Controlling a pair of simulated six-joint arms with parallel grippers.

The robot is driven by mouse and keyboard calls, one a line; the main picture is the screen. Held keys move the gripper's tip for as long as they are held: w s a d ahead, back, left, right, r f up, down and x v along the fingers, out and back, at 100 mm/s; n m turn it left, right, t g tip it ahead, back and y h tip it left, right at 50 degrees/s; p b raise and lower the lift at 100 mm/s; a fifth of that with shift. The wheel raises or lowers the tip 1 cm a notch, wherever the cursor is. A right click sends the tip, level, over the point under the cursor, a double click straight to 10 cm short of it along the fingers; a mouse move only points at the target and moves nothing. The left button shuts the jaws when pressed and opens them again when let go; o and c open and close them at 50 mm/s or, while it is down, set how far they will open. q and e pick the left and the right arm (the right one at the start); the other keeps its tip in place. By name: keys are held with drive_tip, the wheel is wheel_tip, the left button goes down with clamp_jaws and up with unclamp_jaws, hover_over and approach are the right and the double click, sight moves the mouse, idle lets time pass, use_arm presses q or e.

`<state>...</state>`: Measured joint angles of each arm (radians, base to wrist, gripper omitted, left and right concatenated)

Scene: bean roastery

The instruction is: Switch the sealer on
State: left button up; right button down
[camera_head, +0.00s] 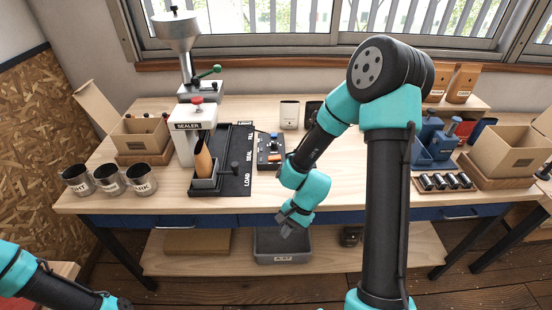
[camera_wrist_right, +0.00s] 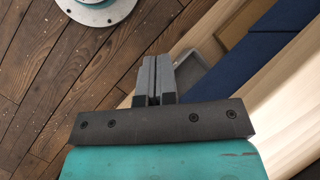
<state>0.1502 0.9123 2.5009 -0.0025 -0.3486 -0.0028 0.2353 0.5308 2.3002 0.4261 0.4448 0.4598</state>
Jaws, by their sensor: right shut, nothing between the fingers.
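The sealer (camera_head: 194,140) is a white upright unit labelled SEALER, left of centre on the table, with a red knob (camera_head: 197,101) on top. It stands by a black base plate (camera_head: 236,185) marked LOAD and SEAL. A brown pouch (camera_head: 203,160) stands upright in a grey holder at its front. My right gripper (camera_head: 287,226) is shut and empty, in front of the table's front edge, right of the sealer and apart from it. Its closed fingers also show in the right wrist view (camera_wrist_right: 157,65). My left arm enters at the lower left; its gripper is not in view.
A small dark box (camera_head: 270,150) with orange and blue parts lies right of the plate. Metal cups (camera_head: 110,180) stand at the left front. A grinder with a green handle (camera_head: 208,73) stands behind the sealer. A grey bin (camera_head: 283,246) sits on the lower shelf.

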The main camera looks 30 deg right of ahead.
drive_tip(key=w+r, duration=0.4)
drive_tip(key=r, duration=0.1)
wheel_tip(320, 180, up, 7)
drive_tip(key=m+t, duration=0.3)
drive_tip(key=t, duration=0.1)
hover_over(273, 158)
drive_tip(key=s+a, duration=0.5)
drive_tip(key=s, duration=0.3)
drive_tip(key=shift+w+d+r, duration=0.15)
drive_tip(key=shift+w+r, duration=0.05)
drive_tip(key=w+d+r+m+t+h, duration=0.1)
drive_tip(key=w+d+r+m+t, duration=0.1)
drive_tip(key=w+r, duration=0.5)
drive_tip(key=shift+w+d+m, duration=0.4)
drive_tip(key=shift+w+d, duration=0.1)
drive_tip(key=shift+d, duration=0.3)
drive_tip(key=shift+f, duration=0.1)
drive_tip(key=shift+s+d+f, duration=0.1)
drive_tip(key=shift+d+f, duration=0.05)
drive_tip(key=shift+f, duration=1.25)
drive_tip(key=shift+s+d+f, duration=0.1)
drive_tip(key=shift+d+f, duration=0.1)
drive_tip(key=shift+f, duration=1.25)
drive_tip(key=shift+s+d+f, duration=0.1)
drive_tip(key=shift+d+f, duration=0.05)
drive_tip(key=shift+f, duration=1.25)
drive_tip(key=shift+f, duration=0.2)
drive_tip(key=shift+f, duration=0.2)
